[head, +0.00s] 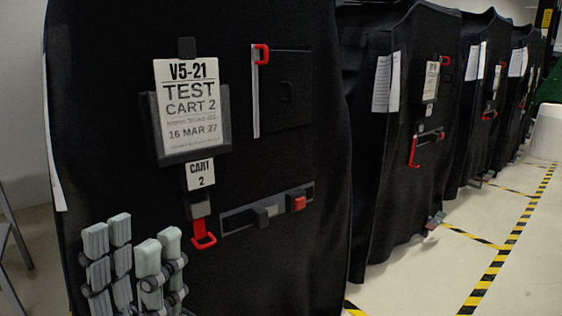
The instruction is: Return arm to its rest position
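My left gripper (134,240) shows at the lower left, with pale grey ribbed fingers pointing up in front of the nearest black covered cart (330,130). Its fingers stand apart with a narrow gap and nothing visible between them, so it looks open and empty. I cannot tell whether it touches the cover. The rest of the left arm is below the frame. My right gripper and arm are not in view.
The near cart carries a "TEST CART 2" sign (188,108), a red-ended strap (204,240) and a latch bar (268,211). More covered carts (400,190) recede right. Yellow-black tape (505,250) marks clear floor. A white bin (546,133) stands far right.

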